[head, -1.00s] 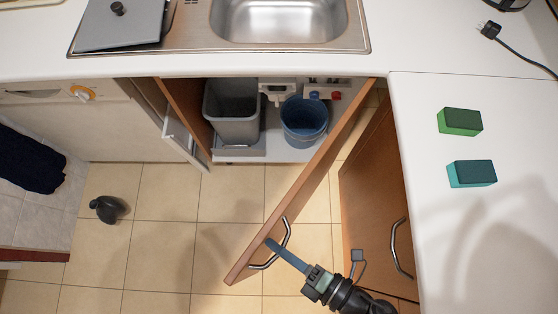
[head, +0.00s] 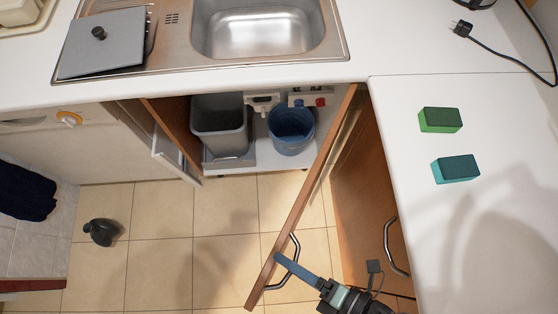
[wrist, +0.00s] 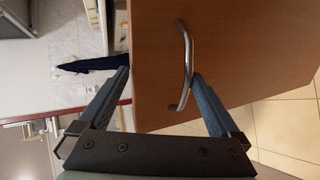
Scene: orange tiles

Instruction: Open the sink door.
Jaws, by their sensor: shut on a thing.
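The sink door (head: 312,190) is a wooden panel under the sink, swung well out from the cabinet. Its curved metal handle (head: 297,246) is near the free end and also shows in the wrist view (wrist: 187,55). My gripper (head: 278,257) is at this free end, shut on the door. In the wrist view my gripper (wrist: 161,75) has one finger at the door's edge and the other against the handle. The exact contact of the fingertips is partly hidden. The open cabinet shows a grey bin (head: 220,122) and a blue bucket (head: 291,130).
A second wooden door (head: 360,190) with a handle stands close at the right, under the white counter (head: 455,230). The counter holds a green block (head: 440,120) and a teal block (head: 456,168). A dark object (head: 103,232) lies on the tiled floor at left, which is otherwise largely clear.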

